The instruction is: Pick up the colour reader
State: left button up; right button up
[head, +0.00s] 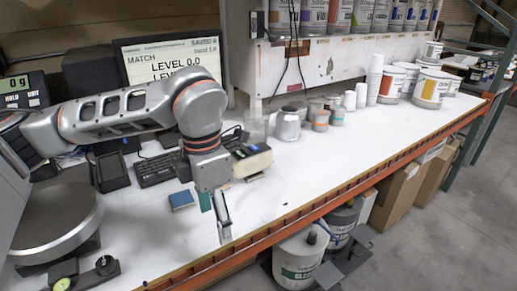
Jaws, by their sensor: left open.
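A cream block-shaped device with a dark top and small blue and green patches (251,160), which looks like the colour reader, sits on the white bench. My left gripper (214,215) points down over the bench, in front and to the left of this device, apart from it in the picture. Its fingers are open with nothing seen between them. The gripper's wrist covers part of the device's left side. My right gripper is not in view.
A small blue block (181,200) lies just left of my left gripper. A keyboard (155,169) and a monitor (172,58) stand behind. A round metal scale pan (55,222) is at left. Silver cans and cups (288,125) stand farther back. The bench's right middle is clear.

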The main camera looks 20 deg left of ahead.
aim_at(244, 163)
jog(key=i, duration=1)
